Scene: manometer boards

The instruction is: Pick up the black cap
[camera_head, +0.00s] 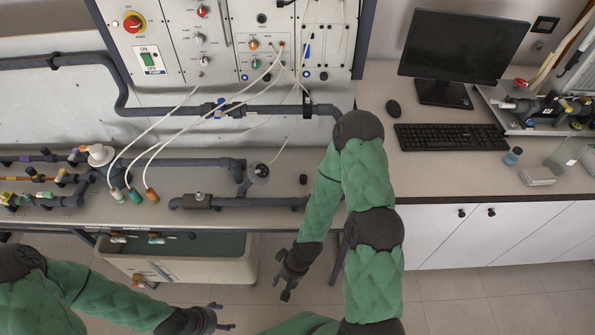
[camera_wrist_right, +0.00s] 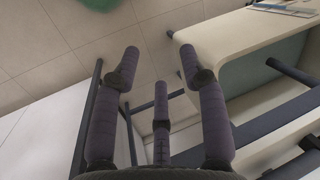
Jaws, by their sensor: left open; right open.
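A small black cap (camera_head: 303,179) stands on the bench top, right of the grey pipe fitting with the round gauge-like top. My right gripper (camera_head: 283,284) hangs over the floor in front of the bench, below and apart from the cap. In the right wrist view its fingers (camera_wrist_right: 158,65) are spread and empty, with floor and the bench's underside beyond; the cap is not seen there. My left gripper (camera_head: 223,317) is open and empty at the bottom of the head view, over the floor and far from the cap.
Dark pipes (camera_head: 260,203) run along the bench left of the cap. Thin white hoses hang from the control panel (camera_head: 200,40) above. A beige tank (camera_head: 185,262) sits under the bench. A keyboard (camera_head: 450,138) and mouse (camera_head: 393,108) lie on the right desk.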

